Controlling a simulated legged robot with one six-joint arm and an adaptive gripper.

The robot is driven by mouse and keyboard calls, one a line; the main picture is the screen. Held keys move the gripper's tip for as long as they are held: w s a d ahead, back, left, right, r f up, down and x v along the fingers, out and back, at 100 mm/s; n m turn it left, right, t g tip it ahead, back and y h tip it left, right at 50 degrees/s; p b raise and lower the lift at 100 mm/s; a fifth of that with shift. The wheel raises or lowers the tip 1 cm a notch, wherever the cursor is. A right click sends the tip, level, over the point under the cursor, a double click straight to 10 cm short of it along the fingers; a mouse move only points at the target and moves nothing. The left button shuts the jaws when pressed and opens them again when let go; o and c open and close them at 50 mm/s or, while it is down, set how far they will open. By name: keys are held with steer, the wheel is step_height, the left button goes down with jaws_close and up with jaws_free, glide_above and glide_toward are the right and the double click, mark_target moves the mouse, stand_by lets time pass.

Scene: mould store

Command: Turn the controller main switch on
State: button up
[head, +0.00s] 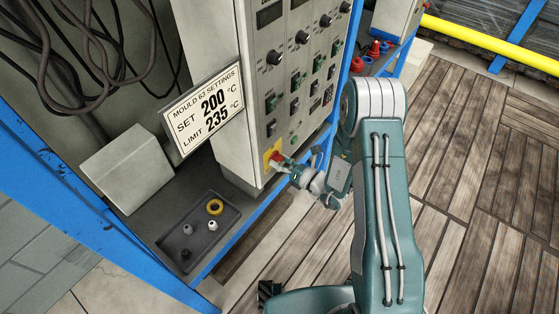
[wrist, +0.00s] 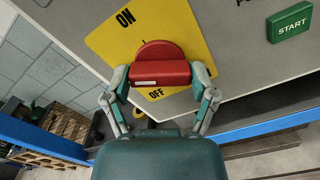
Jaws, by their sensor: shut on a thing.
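The main switch is a red rotary handle (wrist: 162,66) on a yellow plate (wrist: 112,46) marked ON and OFF, low on the front of the grey controller (head: 215,110). The handle lies crosswise in the wrist view, with a white mark on its near edge. Which label it points to I cannot tell. My gripper (wrist: 160,80) is closed around the handle, one finger on each side. In the head view my gripper (head: 285,167) reaches the red switch (head: 275,157) from the right and partly hides it.
A green START button (wrist: 290,22) is right of the plate. A sign reading SET 200, LIMIT 235 (head: 205,108) sticks out from the controller. A dark tray (head: 190,243) with small rings and knobs lies on the shelf below. Blue frame edges (head: 245,232) run close beneath my gripper.

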steer(key=m, duration=0.6)
steer(key=shift+w+d+m, duration=0.1)
steer(key=shift+w+m, duration=0.05)
steer(key=shift+m, duration=0.15)
steer(key=m, duration=0.5)
steer(key=shift+f+m, duration=0.1)
steer(key=shift+m, duration=0.2)
steer(key=o, duration=1)
steer(key=shift+f, duration=0.1)
steer(key=v, duration=1.2)
